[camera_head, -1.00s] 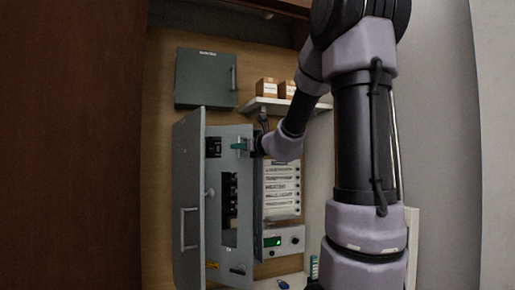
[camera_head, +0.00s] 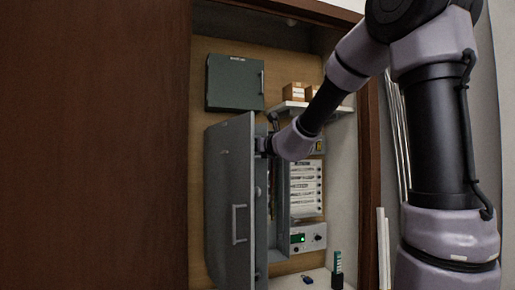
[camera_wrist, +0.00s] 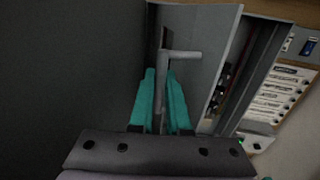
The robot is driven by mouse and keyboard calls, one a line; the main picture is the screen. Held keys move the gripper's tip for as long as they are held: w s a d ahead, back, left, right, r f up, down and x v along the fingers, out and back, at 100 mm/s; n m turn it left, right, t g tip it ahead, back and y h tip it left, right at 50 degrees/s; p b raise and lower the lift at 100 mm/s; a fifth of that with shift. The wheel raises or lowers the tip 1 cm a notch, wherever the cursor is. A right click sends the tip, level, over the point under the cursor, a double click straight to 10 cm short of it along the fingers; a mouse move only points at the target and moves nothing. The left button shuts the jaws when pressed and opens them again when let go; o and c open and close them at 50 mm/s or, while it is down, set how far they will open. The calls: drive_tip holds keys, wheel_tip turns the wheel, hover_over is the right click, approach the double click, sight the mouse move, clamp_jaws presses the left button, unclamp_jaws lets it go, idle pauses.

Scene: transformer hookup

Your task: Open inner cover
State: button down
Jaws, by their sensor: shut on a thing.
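The grey inner cover (camera_head: 262,205) is swung outward and shows nearly edge-on beside the open outer door (camera_head: 228,180) in the head view. In the wrist view, the cover's pale panel (camera_wrist: 205,25) fills the upper middle, with a grey L-shaped handle (camera_wrist: 182,54) in front of it. My gripper (camera_wrist: 160,85) has teal fingers closed on either side of the handle's upright bar. In the head view my gripper (camera_head: 263,146) is at the upper part of the cover, its fingertips mostly hidden.
The outer door, with a bar handle (camera_head: 240,224), stands close on the left. A dark green wall box (camera_head: 234,83), a shelf with cartons (camera_head: 296,92), a labelled panel (camera_head: 305,185) and a meter box (camera_head: 308,238) surround the cabinet. A brown wall (camera_head: 90,150) is at far left.

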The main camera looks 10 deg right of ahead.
drive_tip(key=c, duration=1.2)
unclamp_jaws()
drive_tip(key=shift+o, duration=0.2)
drive_tip(key=v, duration=1)
drive_tip(key=shift+s+d, duration=0.15)
drive_tip(key=shift+s, duration=0.25)
